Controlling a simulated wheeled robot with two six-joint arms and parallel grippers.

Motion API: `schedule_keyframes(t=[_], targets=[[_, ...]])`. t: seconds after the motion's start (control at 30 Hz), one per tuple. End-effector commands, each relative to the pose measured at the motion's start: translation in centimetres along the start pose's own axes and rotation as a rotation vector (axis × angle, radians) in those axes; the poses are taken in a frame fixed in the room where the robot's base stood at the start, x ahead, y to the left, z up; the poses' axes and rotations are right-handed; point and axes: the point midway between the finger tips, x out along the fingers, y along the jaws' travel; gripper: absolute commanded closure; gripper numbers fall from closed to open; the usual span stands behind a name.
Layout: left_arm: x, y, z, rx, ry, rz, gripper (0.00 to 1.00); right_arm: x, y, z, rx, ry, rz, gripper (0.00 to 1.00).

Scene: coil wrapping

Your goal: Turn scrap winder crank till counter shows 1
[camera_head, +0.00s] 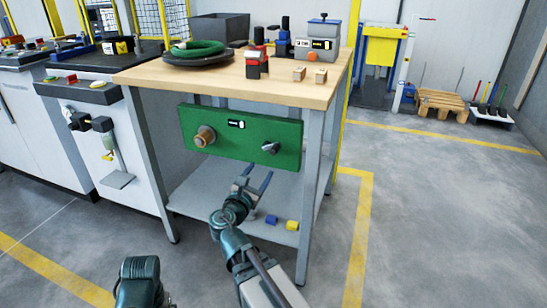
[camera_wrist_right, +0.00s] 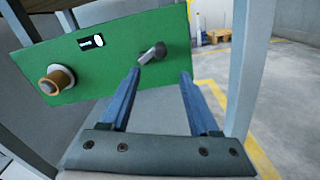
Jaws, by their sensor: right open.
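The scrap winder is a green panel (camera_head: 240,153) fixed under the front of the wooden-topped workbench. It carries a copper-coloured spool (camera_head: 205,136) on the left, a small black counter (camera_head: 236,124) near the top and a grey crank (camera_head: 270,147) on the right. The counter's digits are too small to read. My right gripper (camera_head: 257,183) is open and empty, just below and in front of the crank. In the right wrist view the crank (camera_wrist_right: 152,53) shows between and beyond the two blue fingers (camera_wrist_right: 158,80), apart from them. My left gripper is not visible.
The workbench (camera_head: 150,75) holds a green coil, a grey bin, small wooden blocks and devices. Its lower shelf (camera_head: 200,195) holds a blue and a yellow block. A bench leg (camera_head: 307,190) stands right of the panel. The floor in front is clear.

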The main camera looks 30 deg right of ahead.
Motion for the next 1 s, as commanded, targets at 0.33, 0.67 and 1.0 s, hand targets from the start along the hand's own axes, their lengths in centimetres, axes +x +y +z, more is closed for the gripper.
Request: schedule_keyframes(t=[0.33,0.67,1.0], targets=[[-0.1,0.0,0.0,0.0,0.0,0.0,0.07,4.2,0.2,0.0,0.003,0.0,-0.004,0.38],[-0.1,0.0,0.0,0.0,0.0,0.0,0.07,10.7,0.1,0.0,0.005,0.0,-0.003,0.38],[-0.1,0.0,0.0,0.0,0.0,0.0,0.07,13.6,0.1,0.0,0.005,0.001,0.001,0.38]])
